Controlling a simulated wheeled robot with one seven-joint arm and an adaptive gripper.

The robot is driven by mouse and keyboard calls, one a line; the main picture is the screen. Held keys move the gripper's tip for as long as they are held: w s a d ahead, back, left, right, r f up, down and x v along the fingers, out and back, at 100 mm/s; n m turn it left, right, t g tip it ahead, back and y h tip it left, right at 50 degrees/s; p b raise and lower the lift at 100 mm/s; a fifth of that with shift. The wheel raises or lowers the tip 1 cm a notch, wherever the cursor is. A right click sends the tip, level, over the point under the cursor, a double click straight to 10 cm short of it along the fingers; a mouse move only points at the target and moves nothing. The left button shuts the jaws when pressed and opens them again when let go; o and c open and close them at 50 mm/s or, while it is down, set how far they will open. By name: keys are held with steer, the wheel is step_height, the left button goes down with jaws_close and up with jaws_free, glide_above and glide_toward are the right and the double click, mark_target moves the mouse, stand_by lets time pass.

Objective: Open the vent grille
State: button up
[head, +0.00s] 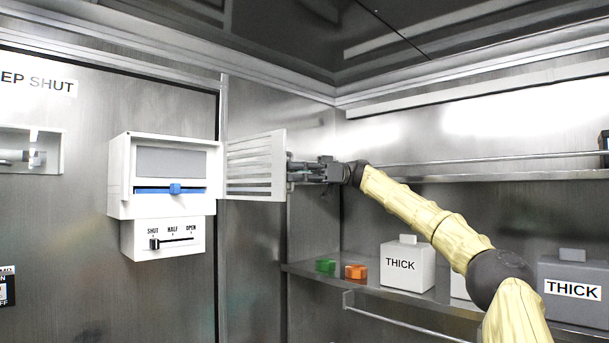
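The vent is a white box (117,180) on the metal wall at left. Its slatted white grille (279,150) is swung out to the right of the box, standing open at the hinge side. Inside the box show a grey panel (170,162) and a blue strip with a blue knob (175,189). My gripper (293,172) is at the grille's free right edge, close to or touching it. The fingertips are partly hidden at that edge, so I cannot tell whether they are open or shut.
Below the box is a slider marked SHUT, HALF, OPEN, its black knob (154,244) at SHUT.

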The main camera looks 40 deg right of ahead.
steer(key=v, duration=1.2)
steer(key=shift+d, duration=0.35)
steer(key=shift+a, duration=0.15)
